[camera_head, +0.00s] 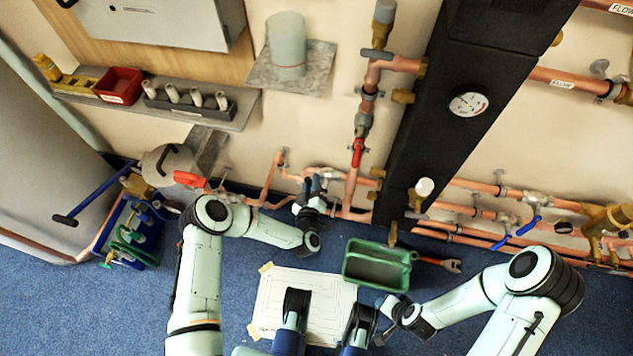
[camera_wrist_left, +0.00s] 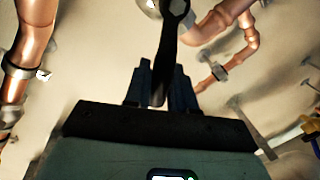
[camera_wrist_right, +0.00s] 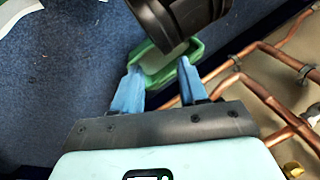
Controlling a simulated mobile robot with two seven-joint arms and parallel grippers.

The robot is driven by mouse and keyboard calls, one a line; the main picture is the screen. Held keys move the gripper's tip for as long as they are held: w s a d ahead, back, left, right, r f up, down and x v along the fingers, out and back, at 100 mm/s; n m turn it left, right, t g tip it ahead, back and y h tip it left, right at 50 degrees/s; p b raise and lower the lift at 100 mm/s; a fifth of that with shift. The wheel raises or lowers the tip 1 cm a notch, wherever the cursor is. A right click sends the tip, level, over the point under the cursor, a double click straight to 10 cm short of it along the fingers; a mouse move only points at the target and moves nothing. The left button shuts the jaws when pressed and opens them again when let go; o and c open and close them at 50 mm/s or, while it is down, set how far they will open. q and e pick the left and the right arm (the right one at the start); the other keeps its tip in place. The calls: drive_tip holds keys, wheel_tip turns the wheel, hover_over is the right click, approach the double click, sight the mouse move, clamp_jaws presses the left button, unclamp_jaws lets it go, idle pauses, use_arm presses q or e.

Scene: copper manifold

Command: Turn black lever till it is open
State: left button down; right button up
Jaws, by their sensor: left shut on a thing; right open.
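The black lever (camera_wrist_left: 168,50) shows in the left wrist view, running from its pivot on a valve at the top down between my fingers. My left gripper (camera_wrist_left: 161,88) is shut on its lower end. In the head view my left gripper (camera_head: 312,188) is at the low copper pipes against the wall; there the gripper largely hides the lever. My right gripper (camera_wrist_right: 157,85) is open and empty, low over the blue floor, with its fingers pointing toward the green bin (camera_head: 378,265).
A red-handled valve (camera_head: 357,152) is on the vertical pipe above. A dark panel with a round gauge (camera_head: 468,104) stands right of it. Blue levers (camera_head: 528,226) are on the right-hand pipes. A paper sheet (camera_head: 303,304) and a wrench (camera_head: 440,262) lie on the floor.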

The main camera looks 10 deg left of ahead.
use_arm(q)
drive_tip(key=shift+a+f+n+h, duration=0.3)
drive_tip(key=shift+a+f+n, duration=0.2)
drive_tip(key=shift+n, duration=0.3)
drive_tip(key=shift+a+f+n+g+h+b, duration=0.15)
drive_tip(key=shift+a+f+n+h+b, duration=0.2)
drive_tip(key=shift+f+n+b, duration=0.65)
drive_tip(key=shift+a+f+n+g+h+b, duration=0.15)
drive_tip(key=shift+f+n+h, duration=0.35)
drive_tip(key=shift+n, duration=1.05)
drive_tip(key=shift+a+f+n+g+h+b, duration=0.1)
drive_tip(key=shift+a+f+n+h+b, duration=0.2)
drive_tip(key=shift+f+n+b, duration=0.7)
use_arm(e)
drive_tip(key=shift+g+h, duration=0.3)
drive_tip(key=shift+s+d+f+p, duration=0.1)
drive_tip(key=shift+s+d+f, duration=0.15)
drive_tip(key=shift+f, duration=0.65)
drive_tip(key=shift+s+d+f+p, duration=0.15)
drive_tip(key=shift+d+f, duration=0.25)
drive_tip(key=shift+f, duration=0.45)
drive_tip(key=shift+s+d+f+p, duration=0.15)
drive_tip(key=shift+d+f, duration=0.15)
drive_tip(key=shift+f, duration=0.6)
use_arm(q)
drive_tip(key=shift+r+n, duration=0.15)
drive_tip(key=shift+n, duration=0.1)
drive_tip(key=c, duration=1.1)
unclamp_jaws()
